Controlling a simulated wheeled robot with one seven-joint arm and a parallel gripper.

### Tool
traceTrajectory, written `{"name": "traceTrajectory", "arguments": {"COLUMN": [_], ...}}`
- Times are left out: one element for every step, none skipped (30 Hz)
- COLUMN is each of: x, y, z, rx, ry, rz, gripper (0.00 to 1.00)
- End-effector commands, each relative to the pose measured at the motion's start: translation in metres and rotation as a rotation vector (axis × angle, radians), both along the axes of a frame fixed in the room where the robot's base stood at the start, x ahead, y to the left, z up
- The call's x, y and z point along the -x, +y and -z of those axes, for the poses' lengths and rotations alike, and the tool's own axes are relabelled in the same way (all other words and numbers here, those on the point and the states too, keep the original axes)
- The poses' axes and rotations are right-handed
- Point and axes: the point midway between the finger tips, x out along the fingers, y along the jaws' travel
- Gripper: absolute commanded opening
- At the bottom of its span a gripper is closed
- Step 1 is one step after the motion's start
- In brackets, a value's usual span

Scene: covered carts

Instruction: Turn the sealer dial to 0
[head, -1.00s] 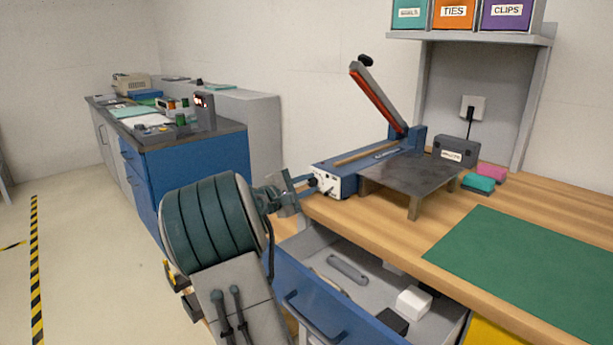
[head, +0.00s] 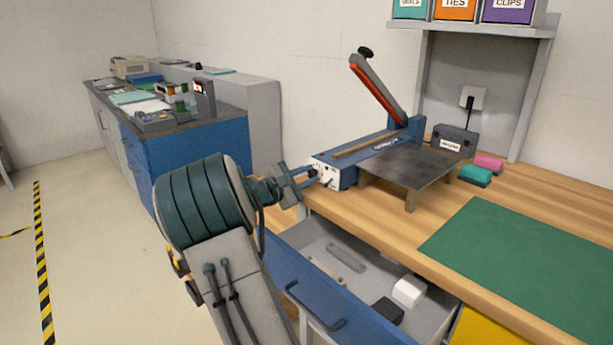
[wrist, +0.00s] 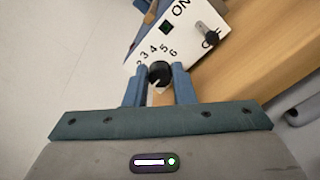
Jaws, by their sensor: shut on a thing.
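The sealer (head: 375,148) is blue, with its lever arm raised, and stands on the wooden bench. Its white front panel (head: 323,172) faces my arm. In the wrist view, the black dial (wrist: 159,72) sits low on this panel (wrist: 183,58), under an arc of numbers with 3, 4, 5 and 6 readable. My gripper (head: 310,177) is at the panel. In the wrist view its two blue fingers (wrist: 158,82) are shut on the dial, one on each side. The lower numbers are partly hidden, and I cannot tell the dial's setting.
On the panel is a toggle switch (wrist: 207,33) marked ON and OFF, close to the dial. A dark metal table plate (head: 412,165) stands beside the sealer. Below, an open blue drawer (head: 330,290) juts out under my arm. A green mat (head: 530,250) lies on the bench.

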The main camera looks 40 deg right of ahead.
Motion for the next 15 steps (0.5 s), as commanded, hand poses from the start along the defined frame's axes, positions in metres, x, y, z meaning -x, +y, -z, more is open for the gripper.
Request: {"name": "traceTrajectory", "arguments": {"x": [-0.0002,-0.0002,-0.0002,-0.0003,-0.0002,-0.0002,-0.0001,0.0,0.0001,0.0002,0.0002,0.0002,0.0002,0.0002,0.0001], "y": [0.0007,0.0007,0.0007,0.0007,0.0006,0.0005,0.0004,0.0003,0.0001,0.0,-0.0001,-0.0002,0.0001,0.0008,0.0025], "z": [0.0016,0.0016,0.0016,0.0015,0.0014,0.0013,0.0011,0.0011,0.0009,0.0008,0.0008,0.0006,0.0006,0.0004,0.0004], "rx": [-0.002,-0.002,-0.002,-0.002,-0.002,-0.002,-0.001,-0.001,-0.001,-0.001,-0.001,-0.001,-0.001,-0.001,-0.001], "ry": [0.003,0.003,0.003,0.002,0.002,0.002,0.002,0.001,0.001,0.001,0.001,0.001,0.001,0.0,0.0], "rz": [-0.001,-0.001,-0.001,-0.001,-0.001,-0.001,0.0,0.0,0.0,0.0,0.001,0.001,0.001,0.001,0.0], "gripper": [0.0,0.0,0.28,0.37,0.45,0.45,0.45,0.45,0.45,0.45,0.45,0.45,0.45,0.45,0.45]}}
